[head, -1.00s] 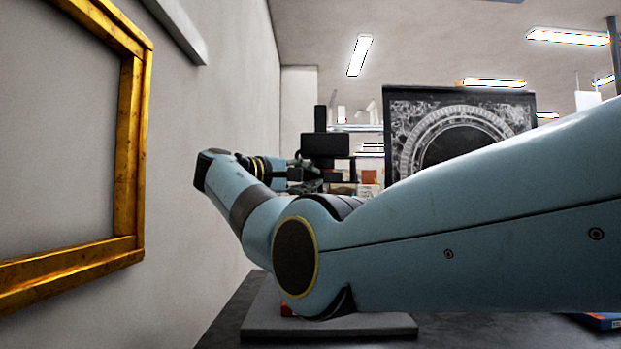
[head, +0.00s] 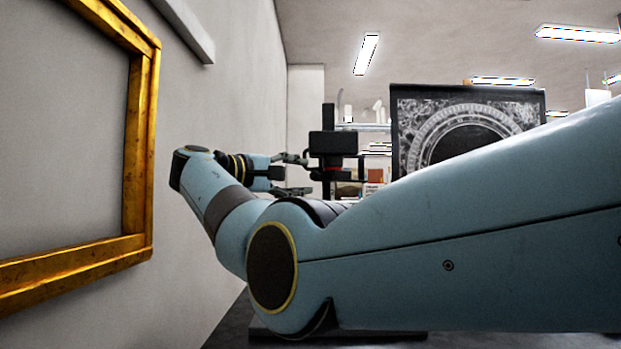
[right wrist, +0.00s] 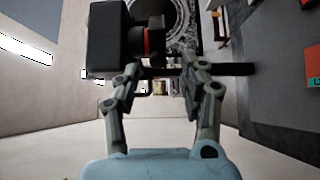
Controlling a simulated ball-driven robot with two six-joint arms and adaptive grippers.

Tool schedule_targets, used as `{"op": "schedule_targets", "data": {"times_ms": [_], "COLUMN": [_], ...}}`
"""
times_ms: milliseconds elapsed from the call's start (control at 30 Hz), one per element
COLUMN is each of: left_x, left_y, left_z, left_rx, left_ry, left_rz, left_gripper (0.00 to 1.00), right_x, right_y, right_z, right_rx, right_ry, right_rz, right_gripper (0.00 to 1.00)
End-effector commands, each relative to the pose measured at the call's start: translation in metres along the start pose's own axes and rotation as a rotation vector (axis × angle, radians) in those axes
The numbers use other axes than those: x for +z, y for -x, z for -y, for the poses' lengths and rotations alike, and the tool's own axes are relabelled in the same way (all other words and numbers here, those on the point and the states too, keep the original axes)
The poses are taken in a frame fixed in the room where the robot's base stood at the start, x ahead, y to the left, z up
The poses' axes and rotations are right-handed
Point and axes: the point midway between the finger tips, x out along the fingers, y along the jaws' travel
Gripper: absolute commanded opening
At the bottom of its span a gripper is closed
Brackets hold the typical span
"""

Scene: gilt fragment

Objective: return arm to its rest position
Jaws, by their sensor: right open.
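My right arm crosses the head view from the right edge, its pale blue elbow low in the middle. My right gripper (head: 303,174) points to the right, with its fingers spread apart. In the right wrist view the gripper (right wrist: 158,85) has nothing between its fingertips. A black stand-mounted device with a red ring (head: 325,145) is just beyond the fingers in the head view. It also shows in the right wrist view (right wrist: 110,42), close to the fingertips; I cannot tell whether they touch. My left gripper is not in view.
A gilt frame (head: 137,150) hangs on the grey wall at left, near my arm's wrist. A dark panel with a pale ring pattern (head: 415,112) stands behind my arm. A dark table surface (head: 232,325) lies below, mostly hidden. An orange-red item (right wrist: 313,60) is at the wrist view's right.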

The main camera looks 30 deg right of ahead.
Motion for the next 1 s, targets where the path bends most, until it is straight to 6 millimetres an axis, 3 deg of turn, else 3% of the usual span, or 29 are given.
{"op": "schedule_targets", "data": {"times_ms": [200, 700, 767, 1000], "left_x": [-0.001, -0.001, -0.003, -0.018], "left_y": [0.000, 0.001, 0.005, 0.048], "left_z": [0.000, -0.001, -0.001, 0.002], "left_rx": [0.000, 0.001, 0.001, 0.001], "left_ry": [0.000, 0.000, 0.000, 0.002], "left_rz": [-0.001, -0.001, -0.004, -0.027], "left_gripper": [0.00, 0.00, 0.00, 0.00], "right_x": [0.000, 0.000, 0.000, 0.006], "right_y": [0.024, 0.025, 0.025, 0.027], "right_z": [0.000, -0.002, -0.008, -0.068], "right_rx": [0.000, 0.000, 0.001, 0.008], "right_ry": [0.000, -0.001, -0.004, -0.026], "right_rz": [-0.001, -0.001, -0.001, -0.001], "right_gripper": [0.43, 0.43, 0.43, 0.43]}}
